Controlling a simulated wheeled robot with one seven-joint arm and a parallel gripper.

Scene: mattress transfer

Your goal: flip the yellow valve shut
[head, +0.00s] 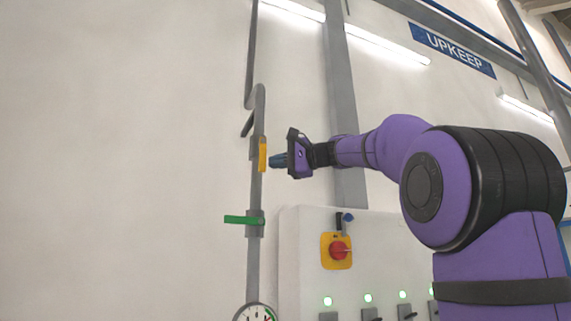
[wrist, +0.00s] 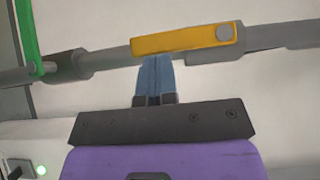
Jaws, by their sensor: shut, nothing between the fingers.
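The yellow valve handle (head: 263,154) lies along the vertical grey pipe (head: 255,188) in the head view. In the wrist view the yellow handle (wrist: 185,40) runs along the pipe, with a grey round pivot at its right end. My gripper (head: 273,160) is level with the handle, just to its right. Its blue fingers are together and empty, pointing at the handle. In the wrist view the fingertips (wrist: 153,60) reach the handle's lower edge, left of its middle. I cannot tell whether they touch it.
A green valve handle (head: 242,220) sticks out crosswise from the same pipe, lower down. A gauge (head: 255,313) sits below it. A white cabinet (head: 300,240) with a red knob (head: 339,251) on a yellow plate stands right of the pipe. The wall left of the pipe is clear.

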